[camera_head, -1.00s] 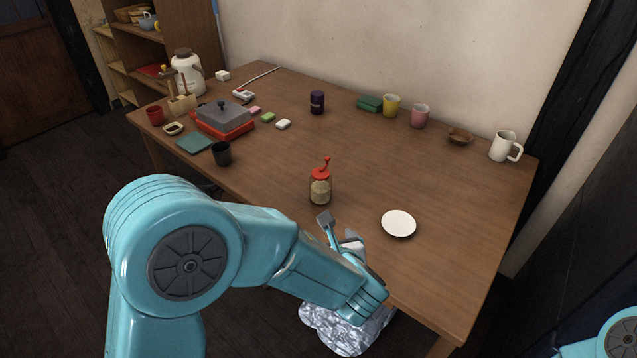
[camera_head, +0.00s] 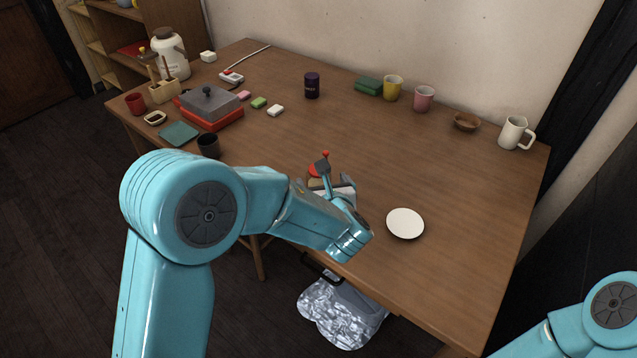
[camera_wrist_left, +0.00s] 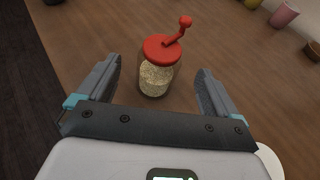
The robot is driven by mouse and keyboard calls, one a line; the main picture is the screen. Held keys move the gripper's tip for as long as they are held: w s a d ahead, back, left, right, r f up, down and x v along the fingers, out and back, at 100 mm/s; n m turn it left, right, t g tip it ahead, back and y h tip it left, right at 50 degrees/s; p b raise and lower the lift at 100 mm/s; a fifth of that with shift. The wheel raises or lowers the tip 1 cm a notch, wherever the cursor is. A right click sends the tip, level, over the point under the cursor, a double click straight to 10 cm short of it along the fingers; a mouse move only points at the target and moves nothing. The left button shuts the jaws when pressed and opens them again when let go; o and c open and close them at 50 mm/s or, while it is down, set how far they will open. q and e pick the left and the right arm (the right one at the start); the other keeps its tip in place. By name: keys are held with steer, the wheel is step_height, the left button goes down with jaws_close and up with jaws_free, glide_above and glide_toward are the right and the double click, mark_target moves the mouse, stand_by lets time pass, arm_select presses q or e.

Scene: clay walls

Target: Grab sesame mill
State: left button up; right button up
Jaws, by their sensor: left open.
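The sesame mill is a clear jar of pale seeds with a red lid and a red crank. It stands upright on the table. In the left wrist view the mill (camera_wrist_left: 158,68) is between and just ahead of the two open fingers of my left gripper (camera_wrist_left: 158,88), with space on both sides. In the head view only the red top of the mill (camera_head: 315,169) shows; my left gripper (camera_head: 335,180) hides most of the jar. My right gripper is out of view; only part of my right arm shows at the lower right.
A white plate (camera_head: 405,223) lies right of my left gripper. A black cup (camera_head: 208,146) stands to the left. A purple canister (camera_head: 312,86), a yellow mug (camera_head: 393,88) and a pink mug (camera_head: 424,98) stand at the back. The wooden table (camera_head: 330,130) is clear behind the mill.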

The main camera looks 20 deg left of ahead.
arm_select(q)
steer(key=shift+x, duration=0.95)
steer(key=x, duration=0.5)
steer(key=shift+w+a+f, duration=0.15)
steer(key=shift+w+a, duration=0.05)
steer(key=shift+w, duration=0.1)
steer(key=c, duration=1.2)
